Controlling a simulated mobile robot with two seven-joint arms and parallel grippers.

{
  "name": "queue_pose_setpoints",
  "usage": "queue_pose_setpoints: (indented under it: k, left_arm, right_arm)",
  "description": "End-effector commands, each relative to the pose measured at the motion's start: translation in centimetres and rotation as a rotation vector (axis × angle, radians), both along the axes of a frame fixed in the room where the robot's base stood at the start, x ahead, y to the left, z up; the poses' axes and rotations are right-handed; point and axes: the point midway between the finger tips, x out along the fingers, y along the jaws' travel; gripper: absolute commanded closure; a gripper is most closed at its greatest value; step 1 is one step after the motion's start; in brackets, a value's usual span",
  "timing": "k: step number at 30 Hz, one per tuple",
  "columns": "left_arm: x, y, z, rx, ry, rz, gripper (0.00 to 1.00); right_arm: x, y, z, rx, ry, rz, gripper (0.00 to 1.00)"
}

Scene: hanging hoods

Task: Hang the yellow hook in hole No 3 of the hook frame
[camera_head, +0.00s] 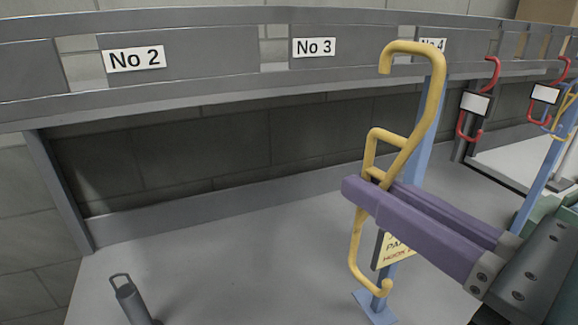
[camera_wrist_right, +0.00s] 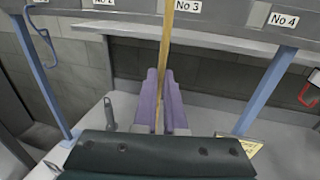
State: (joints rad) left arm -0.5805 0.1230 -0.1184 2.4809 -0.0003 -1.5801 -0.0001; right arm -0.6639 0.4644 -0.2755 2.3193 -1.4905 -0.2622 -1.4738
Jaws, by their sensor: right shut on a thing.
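The yellow hook (camera_head: 428,110) is upright, with its curved top at the height of the No 3 and No 4 labels. My right gripper (camera_head: 362,190) has purple fingers shut on the hook's middle. In the right wrist view the hook (camera_wrist_right: 166,65) is a thin upright bar between the fingers (camera_wrist_right: 162,78), just left of the No 3 label (camera_wrist_right: 188,6). The grey hook frame (camera_head: 225,50) carries the No 3 label (camera_head: 314,47), with an opening (camera_head: 273,47) to its left. The hook's top appears right of that label, apart from the opening. My left gripper is not in view.
A blue post (camera_head: 418,150) stands behind the yellow hook, with a yellow sign (camera_head: 398,250) low down. Red hooks with white tags (camera_head: 474,103) hang at the right. A dark grey cylinder with a loop (camera_head: 130,300) is at lower left. Floor between is clear.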

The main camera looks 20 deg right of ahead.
Motion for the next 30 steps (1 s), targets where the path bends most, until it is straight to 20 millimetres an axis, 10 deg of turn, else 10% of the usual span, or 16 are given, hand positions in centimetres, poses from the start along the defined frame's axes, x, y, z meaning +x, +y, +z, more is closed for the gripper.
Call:
queue_pose_setpoints:
  k: [30]
  left_arm:
    - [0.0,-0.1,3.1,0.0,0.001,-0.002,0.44]
  right_arm:
    - [7.2,1.8,-0.2,0.0,-0.002,0.0,1.0]
